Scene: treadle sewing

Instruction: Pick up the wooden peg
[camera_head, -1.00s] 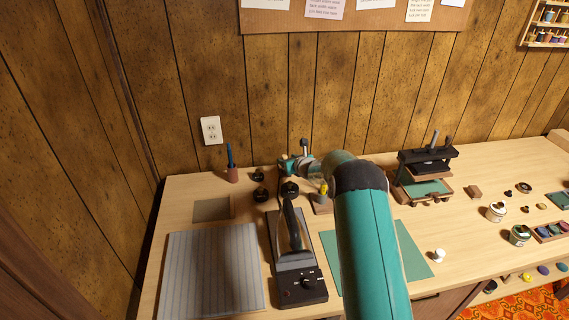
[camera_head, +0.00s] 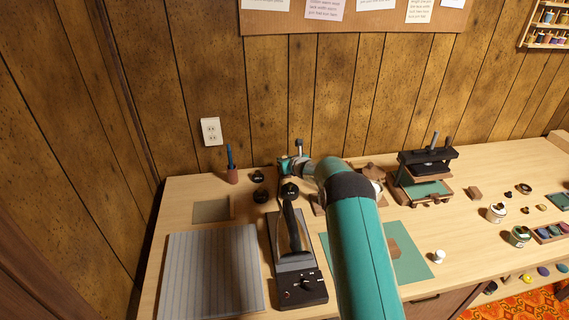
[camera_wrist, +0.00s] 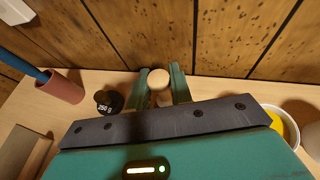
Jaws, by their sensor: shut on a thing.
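The wooden peg (camera_wrist: 158,88) shows in the wrist view as a pale rounded top between the two teal fingers. My gripper (camera_wrist: 160,92) is shut on it, with one finger on each side. The peg's lower part is mostly hidden, and I cannot tell whether it is clear of the tabletop. In the head view my gripper (camera_head: 289,166) is near the back of the bench, behind the black weights. The peg cannot be made out there.
A black weight (camera_wrist: 108,101) and a reddish cup (camera_wrist: 62,88) with a blue tool stand left of my gripper. A white bowl (camera_wrist: 298,118) with yellow contents is at right. The wood-panelled wall is close behind. A black press (camera_head: 428,165) stands farther right.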

